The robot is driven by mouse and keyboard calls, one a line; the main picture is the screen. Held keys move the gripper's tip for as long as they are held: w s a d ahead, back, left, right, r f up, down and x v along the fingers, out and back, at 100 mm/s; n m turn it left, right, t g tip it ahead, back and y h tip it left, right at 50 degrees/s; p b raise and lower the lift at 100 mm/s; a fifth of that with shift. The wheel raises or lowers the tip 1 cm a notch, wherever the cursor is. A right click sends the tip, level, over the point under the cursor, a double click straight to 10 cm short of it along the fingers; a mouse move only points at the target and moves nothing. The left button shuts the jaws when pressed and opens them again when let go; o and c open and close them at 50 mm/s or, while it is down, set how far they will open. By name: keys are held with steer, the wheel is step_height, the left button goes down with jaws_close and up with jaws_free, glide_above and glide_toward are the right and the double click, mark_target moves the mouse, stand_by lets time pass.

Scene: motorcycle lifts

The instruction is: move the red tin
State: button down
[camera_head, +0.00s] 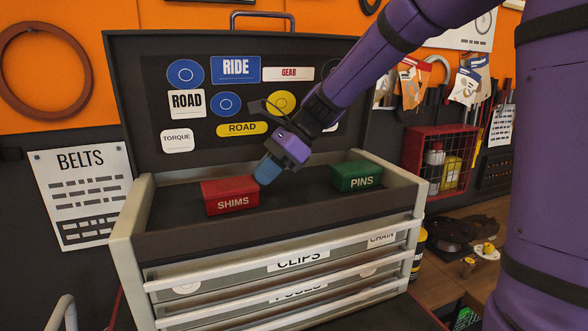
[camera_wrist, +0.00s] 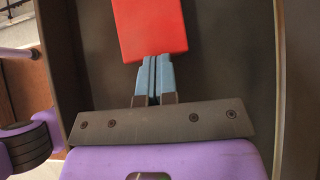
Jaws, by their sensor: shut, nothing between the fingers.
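The red tin (camera_head: 230,195), labelled SHIMS, sits in the open top tray of the tool chest (camera_head: 130,222), left of the tray's middle. In the wrist view the red tin (camera_wrist: 150,28) lies just beyond my fingertips. My gripper (camera_head: 263,172) is over the tray at the right side of the tin, pointing down. Its blue fingers are together with nothing between them; they also show in the wrist view (camera_wrist: 153,60). The fingertips are at the tin's edge, and I cannot tell whether they touch it.
A green tin (camera_head: 356,176) labelled PINS stands at the tray's right. The raised lid (camera_head: 140,110) with stickers is behind. The tray has a raised front wall. Bare tray floor lies between the tins. A red wire crate (camera_head: 437,160) is farther right.

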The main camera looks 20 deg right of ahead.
mark_target(217, 184)
steer(key=a, duration=0.8)
steer(key=shift+a, duration=0.3)
